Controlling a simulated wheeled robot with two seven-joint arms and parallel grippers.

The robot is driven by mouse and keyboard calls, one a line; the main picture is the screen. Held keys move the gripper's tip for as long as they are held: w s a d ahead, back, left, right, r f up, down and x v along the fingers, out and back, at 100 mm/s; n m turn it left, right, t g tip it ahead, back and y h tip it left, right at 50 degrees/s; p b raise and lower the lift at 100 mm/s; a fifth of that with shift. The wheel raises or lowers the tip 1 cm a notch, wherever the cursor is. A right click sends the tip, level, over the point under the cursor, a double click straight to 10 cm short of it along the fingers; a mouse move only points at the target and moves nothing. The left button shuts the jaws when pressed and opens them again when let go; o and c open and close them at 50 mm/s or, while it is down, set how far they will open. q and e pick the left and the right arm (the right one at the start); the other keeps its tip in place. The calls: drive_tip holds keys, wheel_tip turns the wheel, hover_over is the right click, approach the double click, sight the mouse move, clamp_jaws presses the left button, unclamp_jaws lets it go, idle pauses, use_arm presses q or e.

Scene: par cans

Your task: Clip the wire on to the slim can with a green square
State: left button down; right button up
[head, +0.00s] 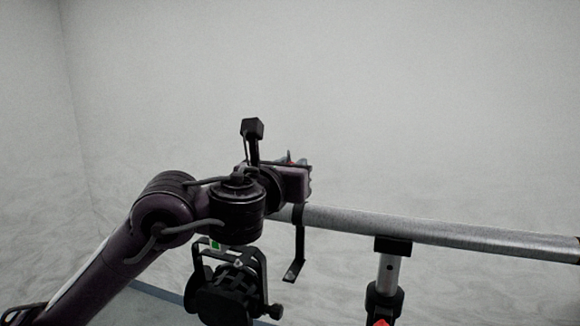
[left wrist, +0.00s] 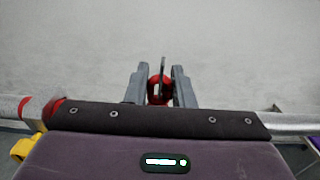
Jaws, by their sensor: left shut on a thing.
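The slim can with a green square (head: 230,298) is black and hangs low in the head view, below my left forearm. The green square shows on its bracket, and part of the can is cut off by the lower edge. My left gripper (head: 307,176) is above and to the right of the can, at the far side of the bar. In the left wrist view its two grey fingers (left wrist: 161,76) are shut on a red piece with a dark loop, apparently the wire (left wrist: 158,94). In the head view only a small red tip shows there. My right gripper is out of view.
A silver bar (head: 450,234) runs from beside my left gripper to the right edge. A black bracket (head: 299,245) hangs from it. A stand (head: 389,273) holds it up further right. The space above the bar is clear before pale walls.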

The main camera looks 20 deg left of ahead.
use_arm(q)
drive_tip(key=shift+f+b, duration=8.05)
drive_tip(key=shift+f, duration=0.15)
